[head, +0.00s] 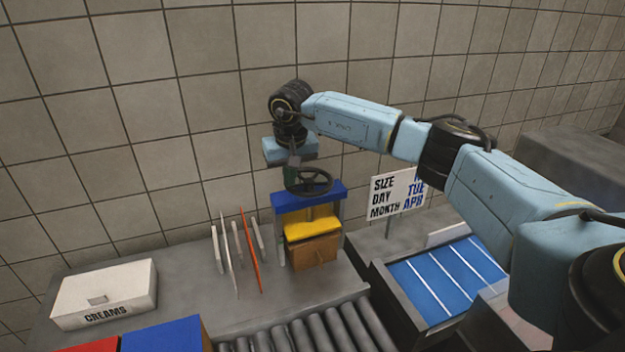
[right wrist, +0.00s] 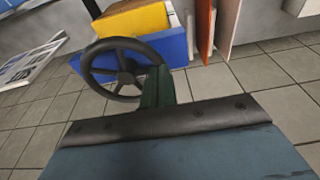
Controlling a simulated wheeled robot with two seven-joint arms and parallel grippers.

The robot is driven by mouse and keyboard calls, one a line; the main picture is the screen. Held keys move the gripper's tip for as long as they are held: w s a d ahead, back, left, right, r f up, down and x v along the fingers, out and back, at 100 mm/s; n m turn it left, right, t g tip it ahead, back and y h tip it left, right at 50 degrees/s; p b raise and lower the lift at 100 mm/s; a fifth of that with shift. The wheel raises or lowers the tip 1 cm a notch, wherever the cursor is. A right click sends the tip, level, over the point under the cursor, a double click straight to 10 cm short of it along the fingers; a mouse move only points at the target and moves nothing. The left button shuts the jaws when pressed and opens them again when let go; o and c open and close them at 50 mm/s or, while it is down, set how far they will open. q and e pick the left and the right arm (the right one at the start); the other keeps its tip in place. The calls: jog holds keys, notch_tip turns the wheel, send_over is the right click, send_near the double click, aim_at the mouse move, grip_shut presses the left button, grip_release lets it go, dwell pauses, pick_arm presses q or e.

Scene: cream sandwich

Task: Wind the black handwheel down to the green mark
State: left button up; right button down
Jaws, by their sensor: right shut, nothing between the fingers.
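The black handwheel (head: 318,180) lies flat above the blue top beam (head: 340,190) of a small press. Below the beam are a yellow block (head: 312,228) and a brown box (head: 313,251). My right gripper (head: 292,178) points down at the wheel's left side, shut and empty. In the right wrist view the dark green fingers (right wrist: 157,88) overlap the rim of the wheel (right wrist: 123,68); I cannot tell if they touch it. I cannot make out a green mark in either view. My left gripper is not in view.
Thin white and orange upright boards (head: 248,250) stand left of the press. A white box marked CREAMS (head: 105,292) is at far left. A sign (head: 397,193) and a blue tray (head: 447,280) are right. Grey rollers (head: 315,330) run in front. A tiled wall stands behind.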

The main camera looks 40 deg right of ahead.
jog(key=shift+s+f, duration=0.1)
jog(key=shift+f, duration=0.1)
jog(key=shift+w+d+r+p, duration=0.1)
jog(key=shift+w+r+p, duration=0.1)
jog(key=shift+r+p, duration=0.55)
jog(key=shift+r, duration=0.6)
send_over(328, 184)
jog(key=shift+s+p, duration=0.2)
jog(key=shift+p, duration=0.2)
jog(key=shift+f, duration=0.2)
jog(key=shift+b+x, duration=0.75)
jog(key=shift+x, duration=0.25)
